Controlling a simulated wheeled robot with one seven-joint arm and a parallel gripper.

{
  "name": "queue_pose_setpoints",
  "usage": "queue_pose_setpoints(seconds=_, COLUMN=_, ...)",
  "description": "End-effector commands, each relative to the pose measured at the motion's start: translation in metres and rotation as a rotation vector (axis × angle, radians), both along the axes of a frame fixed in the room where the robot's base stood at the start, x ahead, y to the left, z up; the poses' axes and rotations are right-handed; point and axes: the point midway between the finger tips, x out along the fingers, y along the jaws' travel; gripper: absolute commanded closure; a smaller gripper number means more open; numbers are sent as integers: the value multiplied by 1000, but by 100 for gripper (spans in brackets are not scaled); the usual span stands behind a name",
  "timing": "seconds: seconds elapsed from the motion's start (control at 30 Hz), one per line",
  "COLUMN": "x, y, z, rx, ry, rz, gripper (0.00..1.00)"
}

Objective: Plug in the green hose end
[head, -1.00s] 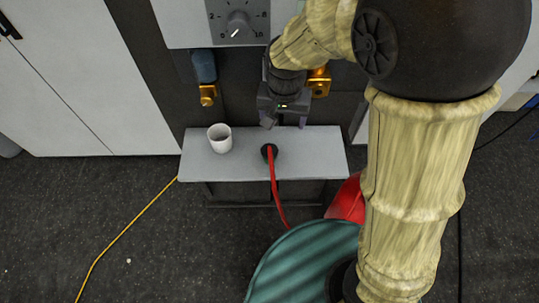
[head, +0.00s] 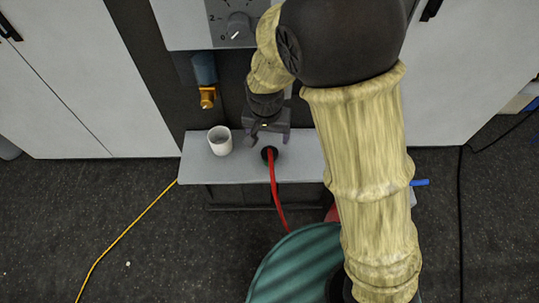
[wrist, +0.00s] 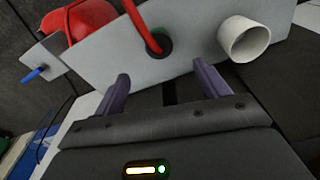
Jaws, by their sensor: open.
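My gripper (head: 268,140) is open and empty above the back of the grey shelf (head: 305,160). In the wrist view its two purple-grey fingers (wrist: 163,75) stand apart with nothing between them. A red hose (head: 276,190) runs up to a black round fitting (head: 266,152) in the shelf top, just in front of the gripper. The hose also shows in the wrist view (wrist: 140,25), beyond the fingers. A brass fitting (head: 207,98) hangs below a blue-grey cylinder (head: 204,68) on the wall.
A white cup (head: 220,140) stands on the shelf, left of the gripper. A dial panel (head: 228,25) is above. A yellow cable (head: 128,232) lies on the floor at left and a black cable (head: 460,220) at right. A red object (wrist: 85,20) shows past the shelf in the wrist view.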

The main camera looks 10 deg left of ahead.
Motion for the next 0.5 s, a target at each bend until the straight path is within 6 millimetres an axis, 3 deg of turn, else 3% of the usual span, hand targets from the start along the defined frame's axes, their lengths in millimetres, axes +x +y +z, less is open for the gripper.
queue_pose_setpoints(seconds=0.3, x=6, y=-1, z=-51, rx=-2, ry=2, rz=-1, gripper=26)
queue_pose_setpoints(seconds=0.5, x=7, y=0, z=-59, rx=1, ry=-1, rz=0, gripper=26)
